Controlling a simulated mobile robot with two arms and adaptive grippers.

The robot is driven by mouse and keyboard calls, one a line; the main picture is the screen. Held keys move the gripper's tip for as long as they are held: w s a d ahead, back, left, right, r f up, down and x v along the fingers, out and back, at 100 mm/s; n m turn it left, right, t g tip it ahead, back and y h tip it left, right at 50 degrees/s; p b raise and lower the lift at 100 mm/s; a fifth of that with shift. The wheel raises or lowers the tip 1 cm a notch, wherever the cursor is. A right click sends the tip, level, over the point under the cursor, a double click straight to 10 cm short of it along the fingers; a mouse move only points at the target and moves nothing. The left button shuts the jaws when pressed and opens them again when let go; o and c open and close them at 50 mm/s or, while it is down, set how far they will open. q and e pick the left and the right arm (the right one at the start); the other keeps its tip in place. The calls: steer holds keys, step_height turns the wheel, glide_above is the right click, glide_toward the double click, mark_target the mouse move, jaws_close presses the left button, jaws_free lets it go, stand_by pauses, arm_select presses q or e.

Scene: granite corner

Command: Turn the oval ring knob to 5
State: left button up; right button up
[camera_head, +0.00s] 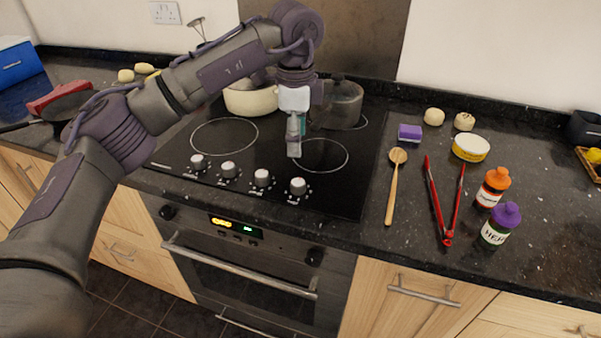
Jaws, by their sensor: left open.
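The black hob (270,150) has a row of several silver knobs along its front edge. From left to right they include a far-left knob (197,162), a second knob (228,170), a third knob (262,178) and a far-right knob (298,186). Small marks surround each knob; its printed numbers and ring symbol are too small to read, so I cannot tell which is the oval ring knob. My left gripper (294,150) is open and points down over the hob, behind the knobs and beside the front right ring (321,155). My right gripper is not in view.
A cream pot (250,100) and a grey pot (341,104) stand at the back of the hob. The oven (240,265) is below. The hob's front middle is clear.

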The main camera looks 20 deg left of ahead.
mark_target(298, 182)
arm_select(q)
steer(key=f, duration=0.3)
steer(key=shift+s+f, duration=0.2)
steer(key=shift+f, duration=0.05)
step_height(298, 182, down, 2)
steer(key=shift+w+f+p, duration=0.1)
steer(key=shift+w+p, duration=0.05)
steer(key=shift+p, duration=0.25)
steer(key=f, duration=0.5)
steer(key=shift+w+f+p, duration=0.2)
steer(key=shift+f+p, duration=0.1)
steer(key=shift+p, duration=0.05)
steer(key=shift+f, duration=0.3)
steer(key=shift+w+f, duration=0.1)
steer(key=shift+f, duration=0.2)
steer(key=shift+c, duration=0.8)
steer(key=c, duration=1)
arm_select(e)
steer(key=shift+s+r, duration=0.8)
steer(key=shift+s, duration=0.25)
